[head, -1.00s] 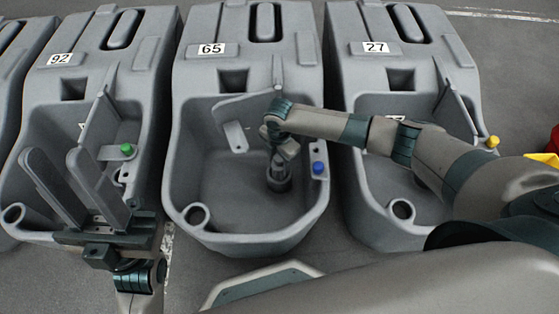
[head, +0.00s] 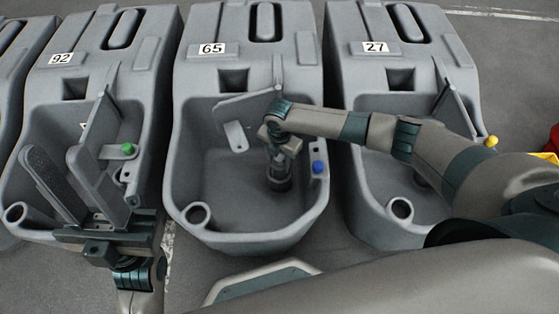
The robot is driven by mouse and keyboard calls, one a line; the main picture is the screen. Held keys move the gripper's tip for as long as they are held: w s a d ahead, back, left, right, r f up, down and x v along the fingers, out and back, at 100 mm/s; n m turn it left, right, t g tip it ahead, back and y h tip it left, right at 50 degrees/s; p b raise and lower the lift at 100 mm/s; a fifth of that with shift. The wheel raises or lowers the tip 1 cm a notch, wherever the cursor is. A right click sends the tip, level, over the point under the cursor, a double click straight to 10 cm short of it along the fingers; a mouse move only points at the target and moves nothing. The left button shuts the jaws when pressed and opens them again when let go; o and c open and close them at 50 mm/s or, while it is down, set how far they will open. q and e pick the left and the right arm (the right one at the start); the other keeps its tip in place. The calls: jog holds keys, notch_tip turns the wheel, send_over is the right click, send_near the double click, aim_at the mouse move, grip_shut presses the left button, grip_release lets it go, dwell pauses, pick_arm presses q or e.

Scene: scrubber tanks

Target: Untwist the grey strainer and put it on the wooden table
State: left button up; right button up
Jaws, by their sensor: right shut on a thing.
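The strainer (head: 279,183) stands at the floor of the middle tank's basin, the tank labelled 65 (head: 212,49). It looks dark grey, and its upper part is hidden by my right gripper. My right gripper (head: 278,160) points down into that basin and is shut on the strainer's top. My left gripper (head: 72,180) is open and empty, with its two long fingers pointing up over the basin of the left tank labelled 92 (head: 61,59). The wooden table is not in view.
A tank labelled 27 (head: 381,48) stands on the right, under my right arm. A blue knob (head: 318,167) sits on the middle basin's rim, close to my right gripper. A green knob (head: 128,149) is near my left gripper. Red and yellow things (head: 552,145) show at the right edge.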

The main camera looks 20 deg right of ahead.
jog(key=shift+n, duration=1.4)
jog(key=shift+n, duration=0.5)
jog(key=o, duration=2.1)
